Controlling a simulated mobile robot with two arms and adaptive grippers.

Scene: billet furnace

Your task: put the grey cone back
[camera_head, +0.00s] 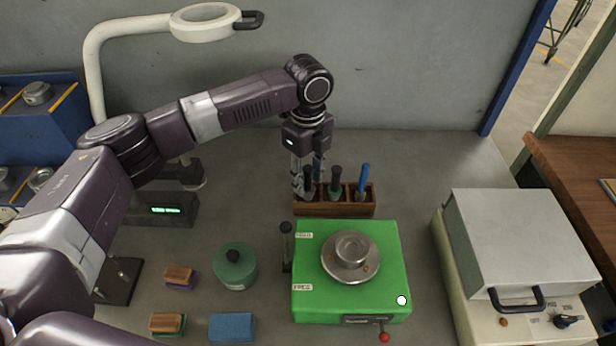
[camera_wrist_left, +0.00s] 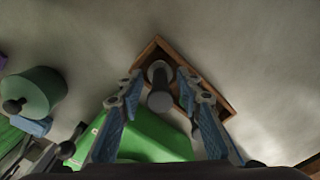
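A dark grey-handled piece (camera_head: 308,181), which may be the grey cone, stands upright in the left end of the wooden rack (camera_head: 334,210). Its lower part is hidden in the rack. In the left wrist view its round grey top (camera_wrist_left: 160,100) shows between the fingers. My left gripper (camera_head: 307,186) points down over that end of the rack. Its fingers (camera_wrist_left: 160,104) are apart, one on each side of the piece, with gaps visible. I see no cone shape clearly. My right gripper is not in view.
A furnace box (camera_head: 520,240) is right; bare bench lies between.

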